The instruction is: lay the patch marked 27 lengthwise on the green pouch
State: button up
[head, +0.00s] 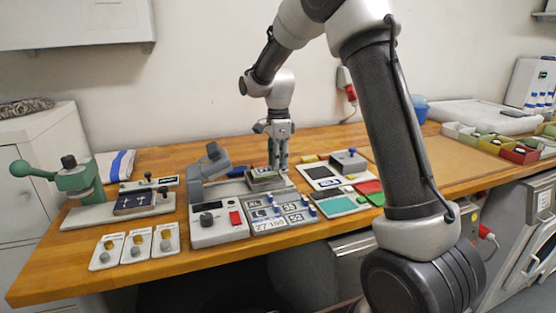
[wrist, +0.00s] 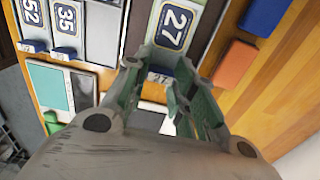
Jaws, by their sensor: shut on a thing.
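My gripper (head: 278,168) is over the middle of the bench, behind the numbered rack, in the head view. In the wrist view my gripper (wrist: 160,80) is shut on the blue tab of the patch marked 27 (wrist: 175,22), a dark plate with a pale numeral. The patch extends away from the fingers; whether it touches what is below is unclear. A teal-green flat piece (head: 335,206) lies right of the rack, also in the wrist view (wrist: 45,75). A smaller bright green piece (head: 376,199) lies beside it. I cannot tell which is the pouch.
The rack (head: 283,225) holds numbered plates with blue tabs, including 52 (wrist: 28,15) and 35 (wrist: 66,18). A grey press (head: 207,175) stands left of it. A red piece (head: 368,187) and a board with a grey block (head: 347,161) are right. The brown mat (head: 440,160) looks clear.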

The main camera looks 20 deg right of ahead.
jog(key=shift+f, duration=0.15)
jog(key=o, duration=0.7)
notch_tip(320, 180, up, 12)
jog(key=s+d+r+n+t, duration=0.1)
jog(key=s+d+r+n, duration=0.3)
jog(key=s, duration=0.4)
jog(key=s+d+f+n+t, duration=0.1)
jog(key=s+d+n, duration=0.1)
jog(key=s+n, duration=0.5)
jog(key=s+d+f+n+t, duration=0.2)
jog(key=s+n, duration=0.5)
jog(key=s, duration=1.2)
jog(key=shift+d, duration=0.45)
